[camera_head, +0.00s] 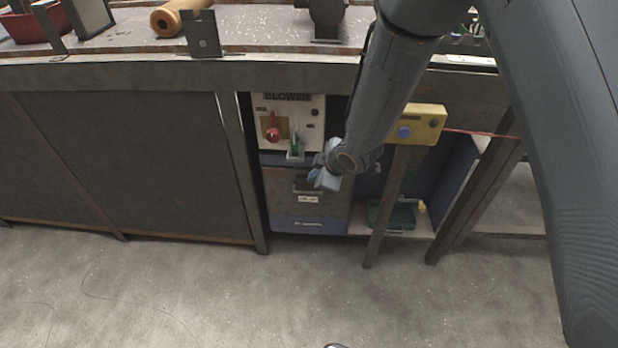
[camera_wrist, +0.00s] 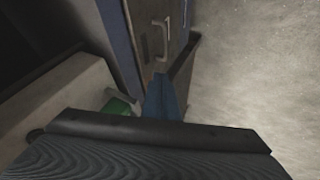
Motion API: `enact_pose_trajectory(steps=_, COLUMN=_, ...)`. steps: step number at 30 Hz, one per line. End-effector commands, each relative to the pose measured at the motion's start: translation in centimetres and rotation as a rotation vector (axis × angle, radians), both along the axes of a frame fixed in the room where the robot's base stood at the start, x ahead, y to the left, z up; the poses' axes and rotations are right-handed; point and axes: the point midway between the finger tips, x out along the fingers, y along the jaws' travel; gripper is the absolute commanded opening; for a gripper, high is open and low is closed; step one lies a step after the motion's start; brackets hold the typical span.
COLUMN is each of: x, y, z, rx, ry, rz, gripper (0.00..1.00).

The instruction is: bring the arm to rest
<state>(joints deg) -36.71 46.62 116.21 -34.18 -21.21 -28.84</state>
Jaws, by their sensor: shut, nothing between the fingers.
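My gripper (camera_head: 326,180) hangs at the end of my dark grey arm in the middle of the head view. Its light blue fingers are shut and hold nothing. It is in front of the drawer unit below the blower panel (camera_head: 313,112). In the wrist view, the blue fingers (camera_wrist: 161,98) lie together, pointing toward a drawer front with a metal handle (camera_wrist: 155,38). I cannot tell from these views how far the fingertips are from the drawer front.
The panel has a red knob (camera_head: 272,133) and a green switch (camera_head: 295,146). A yellow box (camera_head: 420,124) sits on a post right of my gripper. The workbench (camera_head: 150,75) runs along the back, with an orange roll (camera_head: 178,16) on it. The floor (camera_head: 200,295) in front is mostly clear.

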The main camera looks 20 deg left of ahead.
Motion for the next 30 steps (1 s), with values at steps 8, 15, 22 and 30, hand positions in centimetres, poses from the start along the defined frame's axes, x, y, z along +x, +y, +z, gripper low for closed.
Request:
enact_pose_trajectory(steps=8, x=-0.6, y=-1.0, z=1.4, rx=-0.001, ry=0.0, rz=-0.001, gripper=0.0)
enact_pose_trajectory(steps=15, x=0.4, y=-3.7, z=3.2, rx=-0.018, ry=0.02, rz=-0.088, gripper=0.0)
enact_pose_trajectory(steps=22, x=1.7, y=-16.4, z=10.0, rx=-0.079, ry=0.139, rz=-0.498, gripper=0.0)
enact_pose_trajectory(steps=30, x=-4.6, y=-32.1, z=18.1, rx=-0.111, ry=0.364, rz=-1.071, gripper=0.0)
